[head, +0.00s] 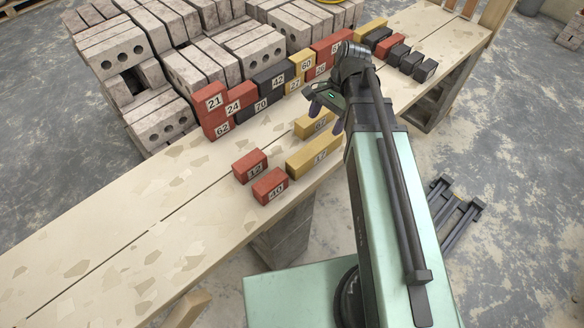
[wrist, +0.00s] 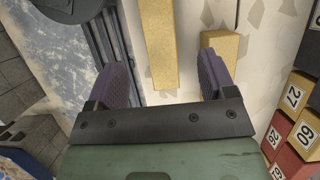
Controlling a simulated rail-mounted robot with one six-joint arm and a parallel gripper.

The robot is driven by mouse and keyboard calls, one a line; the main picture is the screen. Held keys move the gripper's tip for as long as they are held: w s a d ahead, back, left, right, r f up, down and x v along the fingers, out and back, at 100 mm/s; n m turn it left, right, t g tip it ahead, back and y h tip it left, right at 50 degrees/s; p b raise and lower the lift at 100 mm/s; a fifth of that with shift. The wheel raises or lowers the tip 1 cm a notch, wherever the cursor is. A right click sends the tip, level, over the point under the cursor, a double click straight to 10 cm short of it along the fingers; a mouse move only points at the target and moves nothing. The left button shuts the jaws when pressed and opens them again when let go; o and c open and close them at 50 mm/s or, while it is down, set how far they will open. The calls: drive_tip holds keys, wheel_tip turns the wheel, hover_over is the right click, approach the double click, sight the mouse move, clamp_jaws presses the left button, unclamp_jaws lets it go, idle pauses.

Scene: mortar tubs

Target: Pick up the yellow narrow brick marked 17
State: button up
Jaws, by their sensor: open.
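The yellow narrow brick marked 17 (head: 314,158) lies on the plank table near its front edge. In the wrist view a long yellow brick (wrist: 158,40), by its place the same one, runs up between my fingers; its label does not show there. A second yellow brick (head: 311,126) lies just behind it, partly hidden by my gripper; it also shows in the wrist view (wrist: 220,47), close by the right finger. My gripper (head: 322,104) is open and empty above the table, pointing down (wrist: 162,76). How high it is above the bricks I cannot tell.
Red bricks 12 (head: 250,166) and 40 (head: 270,186) lie left of brick 17. A row of stacked red, black and yellow bricks (head: 262,88) stands along the back, before grey block piles (head: 158,112). The table's left part (head: 110,235) is clear.

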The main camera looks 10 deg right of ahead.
sight(317, 145)
drive_tip(key=shift+w+d, duration=0.15)
drive_tip(key=shift+d, duration=0.2)
drive_tip(key=shift+f, duration=0.2)
drive_tip(key=b+x, duration=0.5)
drive_tip(key=shift+w+d, duration=0.1)
drive_tip(key=shift+d, duration=0.15)
drive_tip(key=shift+a+f+b, duration=0.2)
drive_tip(key=shift+f+b, duration=0.1)
drive_tip(key=shift+f, duration=0.05)
drive_tip(key=shift+r, duration=0.1)
drive_tip(key=b+x, duration=0.4)
drive_tip(key=x, duration=0.1)
drive_tip(key=shift+s+a+b, duration=0.1)
drive_tip(key=shift+s+b, duration=0.15)
drive_tip(key=shift+b, duration=0.05)
drive_tip(key=shift+a, duration=0.1)
drive_tip(key=shift+r, duration=0.1)
drive_tip(key=shift+c, duration=0.2)
clamp_jaws()
